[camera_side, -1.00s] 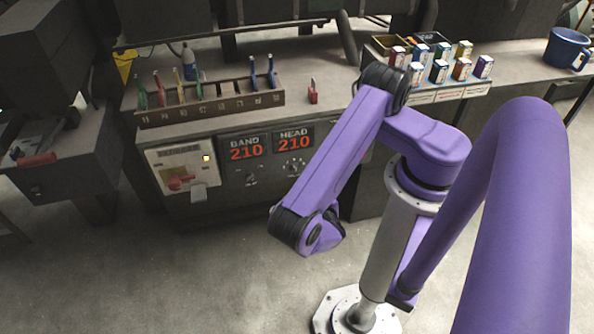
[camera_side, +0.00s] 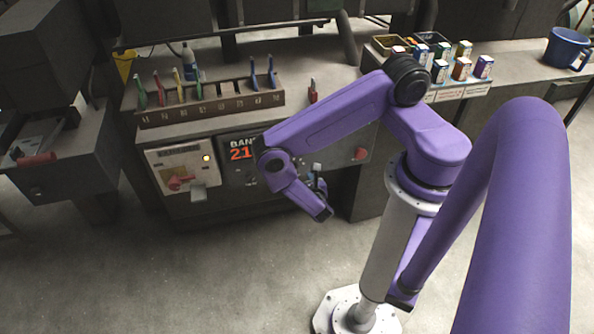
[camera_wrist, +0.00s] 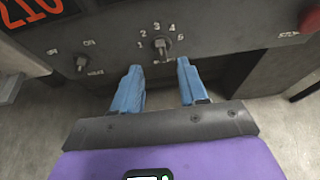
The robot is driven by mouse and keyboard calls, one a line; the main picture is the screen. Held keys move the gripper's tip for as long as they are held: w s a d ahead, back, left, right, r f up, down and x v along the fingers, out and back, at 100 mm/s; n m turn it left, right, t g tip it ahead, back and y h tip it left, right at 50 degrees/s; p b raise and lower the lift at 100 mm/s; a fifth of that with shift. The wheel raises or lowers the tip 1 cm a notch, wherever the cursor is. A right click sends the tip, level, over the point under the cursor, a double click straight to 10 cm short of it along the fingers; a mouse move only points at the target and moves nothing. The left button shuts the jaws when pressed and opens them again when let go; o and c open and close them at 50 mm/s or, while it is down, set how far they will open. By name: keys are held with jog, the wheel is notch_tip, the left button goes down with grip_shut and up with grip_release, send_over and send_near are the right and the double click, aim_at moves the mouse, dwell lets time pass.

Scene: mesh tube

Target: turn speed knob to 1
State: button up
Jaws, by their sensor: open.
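The speed knob (camera_wrist: 161,48) is a small dark knob with a lighter tip on the dark panel, ringed by the numbers 1 to 5. I cannot tell for sure which number it points at. In the side view my arm hides this knob. My gripper (camera_wrist: 159,66) has two blue fingers, open with empty space between them. In the wrist view the fingertips lie just below the knob, one to each side, and I see no contact. In the side view a bit of the gripper (camera_side: 318,184) shows beside my purple wrist, in front of the panel.
A second knob (camera_wrist: 82,63) with an OFF label sits to the left. A red button (camera_side: 361,153) is on the panel's right. The red-digit display (camera_side: 241,150) is partly covered by my arm. Rack of tools (camera_side: 210,106) stands on the bench above. Floor in front is clear.

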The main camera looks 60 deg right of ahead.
jog(key=x, duration=0.7)
jog(key=shift+w+d, duration=0.2)
jog(key=shift+d, duration=0.05)
grip_shut()
